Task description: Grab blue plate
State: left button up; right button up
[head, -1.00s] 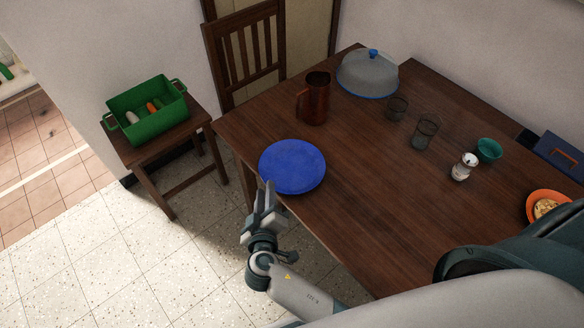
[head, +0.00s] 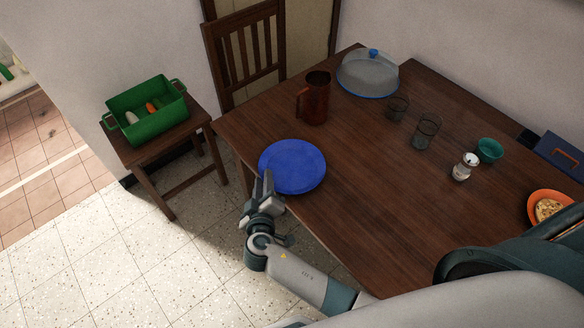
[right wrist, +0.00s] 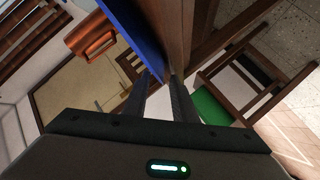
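The blue plate (head: 293,166) lies flat near the left edge of the dark wooden table. My right gripper (head: 266,180) is at the plate's near left rim in the head view, its fingertips overlapping the rim there. In the right wrist view the plate (right wrist: 140,32) shows nearly edge-on, and its rim reaches down to between the fingertips of the gripper (right wrist: 164,82). The fingers stand apart with a gap between them. I cannot tell whether either finger touches the plate. My left gripper is not in view.
On the table (head: 350,215) stand a brown mug (head: 315,100), a domed cover (head: 368,75), two dark glasses, a shaker (head: 464,167), a teal bowl (head: 489,150) and an orange plate (head: 537,195). A green crate (head: 150,125) sits on a stool at left. A chair stands behind.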

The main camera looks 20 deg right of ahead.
grip_shut()
jog(key=shift+r, duration=0.1)
dwell(0.3)
jog(key=r, duration=0.2)
jog(key=r+b, duration=0.1)
jog(key=r, duration=0.1)
jog(key=shift+d+r, duration=0.1)
jog(key=shift+d, duration=0.3)
jog(key=d+r, duration=0.3)
jog(key=d, duration=0.2)
jog(key=s+d+r+b, duration=0.1)
jog(key=d+r, duration=0.2)
jog(key=d, duration=0.2)
jog(key=shift+s+d+r+b, duration=0.2)
jog(key=shift+d+r+b, duration=0.1)
jog(key=shift+d, duration=0.1)
